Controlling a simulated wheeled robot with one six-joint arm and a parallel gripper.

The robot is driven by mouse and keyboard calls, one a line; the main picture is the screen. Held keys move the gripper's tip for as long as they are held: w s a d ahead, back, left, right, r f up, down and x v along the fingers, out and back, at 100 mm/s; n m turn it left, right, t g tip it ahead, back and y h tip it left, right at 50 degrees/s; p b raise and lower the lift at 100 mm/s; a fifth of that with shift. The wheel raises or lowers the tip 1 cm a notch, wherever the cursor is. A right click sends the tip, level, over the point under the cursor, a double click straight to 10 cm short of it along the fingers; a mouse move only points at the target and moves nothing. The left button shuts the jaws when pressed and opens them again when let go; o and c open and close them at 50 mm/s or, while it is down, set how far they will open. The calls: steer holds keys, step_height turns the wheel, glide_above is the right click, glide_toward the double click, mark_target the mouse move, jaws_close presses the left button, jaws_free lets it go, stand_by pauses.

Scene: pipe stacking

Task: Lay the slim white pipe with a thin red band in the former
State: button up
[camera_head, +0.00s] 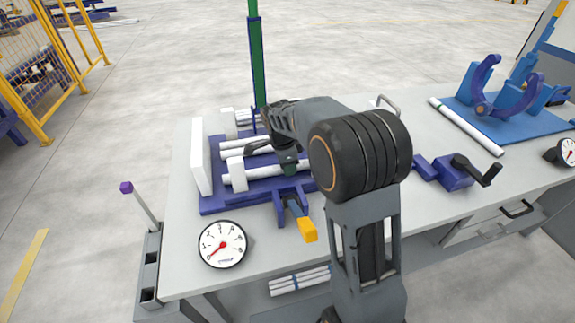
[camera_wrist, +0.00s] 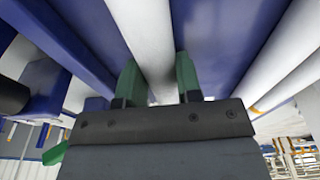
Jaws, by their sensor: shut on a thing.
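The blue former (camera_head: 215,204) with white end blocks and a white side plate lies on the bench, left of my arm. White pipes lie along it, including a rear one (camera_head: 243,146) and a front one (camera_head: 258,175). My gripper (camera_head: 288,167) is low over the former. In the wrist view, its green fingers (camera_wrist: 158,82) are shut on a white pipe (camera_wrist: 147,40), one on each side. My arm hides the right part of the former. No red band shows on the held pipe, so I cannot tell its marking.
A second white pipe (camera_wrist: 287,62) runs beside the held one. A green upright (camera_head: 257,55) stands behind the former. A dial gauge (camera_head: 222,244) sits at the front left. A blue crank clamp (camera_head: 455,172) and a blue fixture (camera_head: 513,104) stand to the right.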

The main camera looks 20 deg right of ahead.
steer(key=shift+f, duration=0.1)
steer(key=o, duration=1)
steer(key=shift+c, duration=0.2)
step_height(320, 180, up, 12)
steer(key=a+p, duration=0.1)
steer(key=shift+a+p, duration=0.35)
steer(key=shift+a, duration=0.05)
